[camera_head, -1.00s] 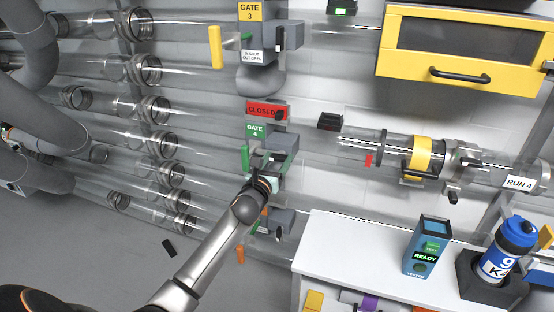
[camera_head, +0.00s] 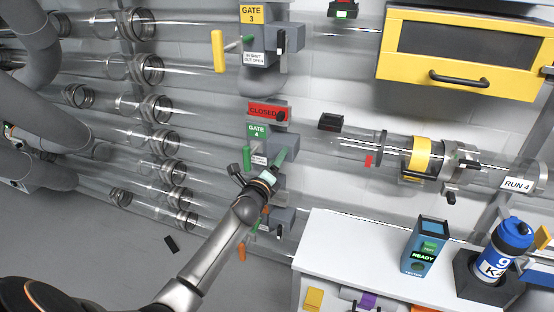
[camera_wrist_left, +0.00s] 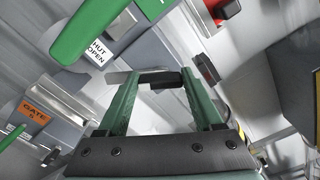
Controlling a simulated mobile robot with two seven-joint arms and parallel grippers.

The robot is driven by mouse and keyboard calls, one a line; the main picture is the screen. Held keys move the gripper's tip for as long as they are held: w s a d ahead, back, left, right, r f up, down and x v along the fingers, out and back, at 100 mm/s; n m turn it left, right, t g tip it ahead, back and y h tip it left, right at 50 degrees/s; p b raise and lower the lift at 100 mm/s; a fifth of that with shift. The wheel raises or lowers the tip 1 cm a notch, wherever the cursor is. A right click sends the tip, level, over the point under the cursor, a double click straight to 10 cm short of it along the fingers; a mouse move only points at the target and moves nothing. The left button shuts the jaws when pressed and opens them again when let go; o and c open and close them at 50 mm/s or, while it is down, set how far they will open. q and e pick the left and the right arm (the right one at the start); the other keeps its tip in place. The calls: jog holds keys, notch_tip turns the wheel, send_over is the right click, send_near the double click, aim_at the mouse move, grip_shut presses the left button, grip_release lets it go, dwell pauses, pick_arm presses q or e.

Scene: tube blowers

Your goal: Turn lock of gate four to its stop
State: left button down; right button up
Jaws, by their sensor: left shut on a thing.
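Gate four shows in the head view as a grey housing with a green GATE 4 label (camera_head: 257,131), under a red CLOSED sign (camera_head: 262,111). Its green handle (camera_head: 246,158) hangs at the left; in the left wrist view the large green handle (camera_wrist_left: 88,30) is at upper left. My left gripper (camera_head: 279,160) is at the housing's front, turned, with its green fingers pointing up. In the left wrist view its fingertips (camera_wrist_left: 160,80) are shut on the small dark lock (camera_wrist_left: 166,79) of gate four. The lock is mostly hidden in the head view. My right gripper is not in view.
Gate three (camera_head: 251,14) with a yellow handle (camera_head: 218,51) is above. An orange GATE 5 label (camera_wrist_left: 35,112) shows in the left wrist view. Clear tubes run behind. A white bench (camera_head: 345,240) with a blue tester (camera_head: 426,246) stands at right.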

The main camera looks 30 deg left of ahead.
pick_arm(q)
jog(key=n, duration=0.6)
jog(key=shift+f+n+p, duration=0.2)
jog(key=shift+n+p, duration=0.1)
jog(key=shift+p, duration=0.1)
dwell(0.3)
jog(key=shift+c, duration=0.2)
grip_release()
jog(key=v, duration=1.2)
jog(key=shift+s+p, duration=0.3)
jog(key=shift+p, duration=0.15)
jog(key=shift+r, duration=0.1)
